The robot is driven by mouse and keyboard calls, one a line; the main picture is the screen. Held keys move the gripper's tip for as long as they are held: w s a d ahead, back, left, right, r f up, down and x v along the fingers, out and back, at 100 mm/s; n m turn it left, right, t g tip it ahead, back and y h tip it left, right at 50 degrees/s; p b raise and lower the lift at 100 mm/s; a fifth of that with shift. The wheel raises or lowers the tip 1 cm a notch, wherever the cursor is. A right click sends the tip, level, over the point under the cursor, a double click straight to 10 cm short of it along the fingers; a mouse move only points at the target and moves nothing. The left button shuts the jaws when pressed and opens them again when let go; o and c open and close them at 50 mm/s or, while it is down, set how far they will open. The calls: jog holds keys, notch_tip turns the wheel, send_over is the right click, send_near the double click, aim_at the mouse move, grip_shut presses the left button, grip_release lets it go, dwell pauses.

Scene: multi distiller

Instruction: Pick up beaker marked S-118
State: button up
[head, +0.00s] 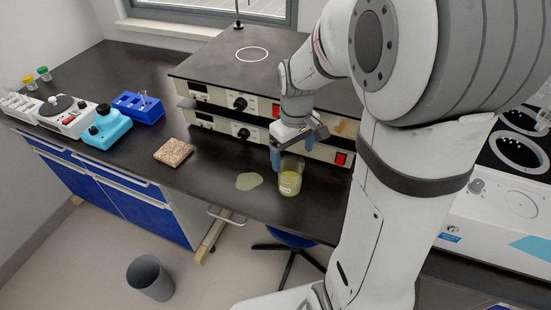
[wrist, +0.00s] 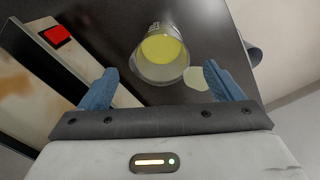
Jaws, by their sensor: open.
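A glass beaker (head: 290,178) with yellow-green liquid stands upright on the dark bench top, near its front edge. A small label shows on its side, too small to read. My gripper (head: 290,167) is at the beaker, with one blue finger left of it and the other partly hidden. In the wrist view the beaker (wrist: 161,55) lies ahead of and between the two spread blue fingers of my gripper (wrist: 168,82). The jaws are open, and I see no finger touching the glass.
A pale puddle (head: 249,181) lies left of the beaker. Stacked hotplate units (head: 223,119) with red switches stand close behind. A granular square block (head: 173,152), a blue rack (head: 139,108) and a turquoise device (head: 106,130) are further left. A grey bin (head: 150,279) stands on the floor.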

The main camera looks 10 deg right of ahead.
aim_at(290, 170)
jog(key=f, duration=0.7)
jog(key=shift+w+a+f, duration=0.15)
jog(key=shift+w+f, duration=0.1)
jog(key=shift+f, duration=0.05)
jog(key=shift+c, duration=0.6)
jog(key=c, duration=1.1)
